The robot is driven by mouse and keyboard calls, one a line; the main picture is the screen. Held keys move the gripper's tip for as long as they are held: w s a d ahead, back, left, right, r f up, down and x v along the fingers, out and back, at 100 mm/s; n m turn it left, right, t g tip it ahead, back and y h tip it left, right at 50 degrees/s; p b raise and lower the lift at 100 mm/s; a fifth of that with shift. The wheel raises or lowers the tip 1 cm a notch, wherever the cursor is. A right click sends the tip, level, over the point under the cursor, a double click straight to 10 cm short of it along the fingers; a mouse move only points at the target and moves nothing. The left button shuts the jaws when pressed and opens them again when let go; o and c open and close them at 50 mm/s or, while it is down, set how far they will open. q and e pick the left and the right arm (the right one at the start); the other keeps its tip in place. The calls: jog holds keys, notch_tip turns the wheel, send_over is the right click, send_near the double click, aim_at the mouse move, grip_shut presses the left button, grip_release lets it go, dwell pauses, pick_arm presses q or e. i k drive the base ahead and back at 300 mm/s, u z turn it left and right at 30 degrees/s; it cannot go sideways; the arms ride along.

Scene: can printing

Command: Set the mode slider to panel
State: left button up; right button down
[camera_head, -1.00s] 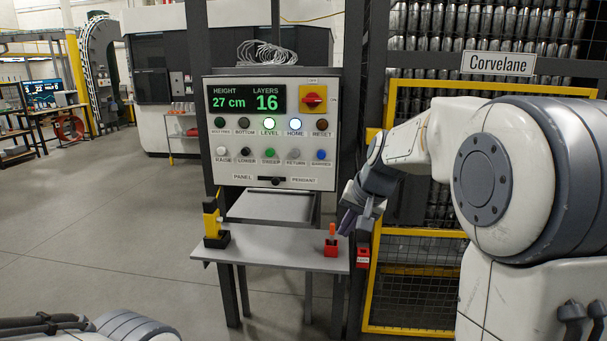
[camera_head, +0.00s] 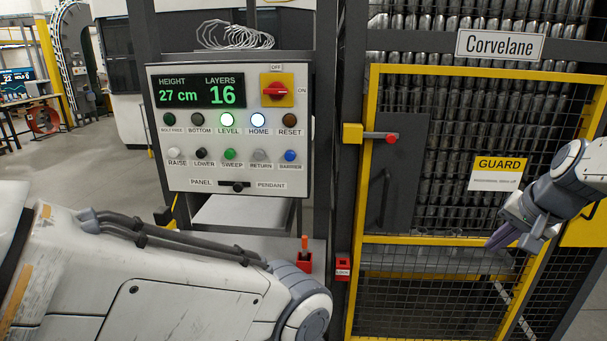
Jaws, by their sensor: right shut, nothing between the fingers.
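The mode slider (camera_head: 238,187) is a small black knob in a dark slot at the bottom of the grey control panel (camera_head: 180,124). The PANEL label is to its left and the PENDANT label to its right. The knob appears right of the slot's middle, on the PENDANT side. My right gripper (camera_head: 508,238) is at the far right, in front of the guard mesh, well away from the slider. Its purple fingers are shut and empty. My left arm fills the lower left below the panel; its gripper is not in view.
Buttons and a red rotary switch (camera_head: 275,91) sit above the slider. The display reads 27 cm and 16 layers. A yellow-framed guard (camera_head: 455,72) stands to the right.

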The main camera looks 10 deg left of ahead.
aim_at(238, 187)
jog(key=i, duration=0.65)
jog(key=u, duration=0.75)
jog(key=i, duration=0.55)
jog(key=u, duration=0.6)
